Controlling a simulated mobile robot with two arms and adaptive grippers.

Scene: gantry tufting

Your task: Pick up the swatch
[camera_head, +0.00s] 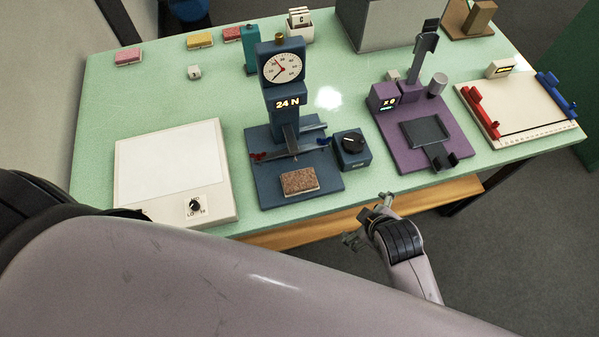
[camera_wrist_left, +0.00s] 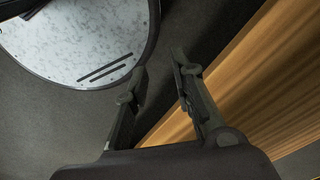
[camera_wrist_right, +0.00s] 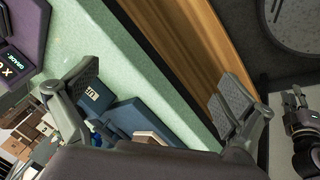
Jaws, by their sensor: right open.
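The swatch (camera_head: 299,181) looks like a brown speckled rectangular piece. It lies at the front of the blue base of the dial gauge tester (camera_head: 282,75). My right gripper (camera_head: 368,218) is off the front edge of the table, to the right of the swatch and apart from it. In the right wrist view its two fingers (camera_wrist_right: 160,85) are spread with nothing held between them. My left gripper is hidden in the head view. In the left wrist view its fingers (camera_wrist_left: 160,70) are apart and empty, over floor and the wooden table edge.
A white panel with a knob (camera_head: 170,165) lies left of the tester. A black-knobbed blue box (camera_head: 352,150) stands right of it, then a purple device (camera_head: 432,150) and a cream board (camera_head: 515,110). Coloured blocks (camera_head: 200,41) lie at the back left. The table's wooden front edge (camera_head: 330,225) is near my right gripper.

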